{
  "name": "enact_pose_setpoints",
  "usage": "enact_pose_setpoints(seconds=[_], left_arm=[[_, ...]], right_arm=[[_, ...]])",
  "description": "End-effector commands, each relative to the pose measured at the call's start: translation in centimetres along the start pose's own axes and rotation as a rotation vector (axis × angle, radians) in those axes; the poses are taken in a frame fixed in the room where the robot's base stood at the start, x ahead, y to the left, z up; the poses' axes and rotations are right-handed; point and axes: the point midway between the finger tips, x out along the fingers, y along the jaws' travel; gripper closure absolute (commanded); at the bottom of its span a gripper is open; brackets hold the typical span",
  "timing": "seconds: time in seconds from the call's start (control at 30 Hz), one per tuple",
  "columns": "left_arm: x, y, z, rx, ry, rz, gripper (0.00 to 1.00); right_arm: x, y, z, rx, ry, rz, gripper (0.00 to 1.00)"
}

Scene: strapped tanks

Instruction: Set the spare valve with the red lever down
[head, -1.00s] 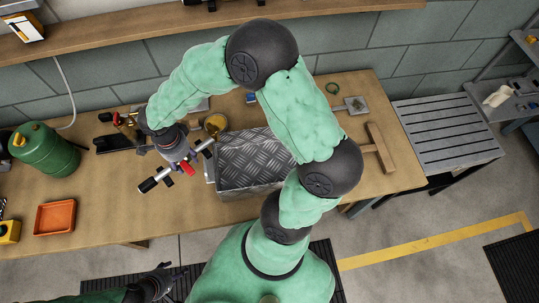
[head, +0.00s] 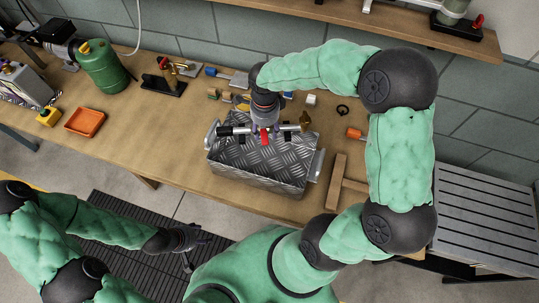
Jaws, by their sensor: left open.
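My left gripper (head: 197,246) is open and empty, low in front of the bench, well away from the valve.
The wooden bench (head: 150,140) has clear room left of the box.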

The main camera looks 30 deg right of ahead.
Motion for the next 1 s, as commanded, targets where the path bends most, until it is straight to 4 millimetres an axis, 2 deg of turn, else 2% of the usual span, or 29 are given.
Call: enact_pose_setpoints(seconds=[0.03, 0.2, 0.4, 0.73, 1.0], left_arm=[[0.5, -0.2, 0.0, 0.000, 0.000, 0.000, 0.39], [1.3, -0.5, 0.0, 0.000, 0.000, 0.000, 0.39], [2.0, -0.7, 0.0, 0.000, -0.001, 0.000, 0.39], [2.4, -0.9, 0.0, 0.000, -0.001, 0.000, 0.39], [3.2, -1.1, -0.1, 0.000, -0.001, 0.000, 0.39]], right_arm=[[1.5, 0.1, 0.0, 0.000, 0.001, 0.004, 1.00], [5.2, 0.1, 0.0, 0.000, 0.001, 0.003, 1.00], [8.9, -0.1, 0.0, 0.001, 0.000, 0.000, 1.00], [11.2, -0.1, 0.0, 0.000, -0.001, -0.001, 1.00], [14.3, -0.1, 0.0, -0.001, 0.000, -0.001, 1.00]])
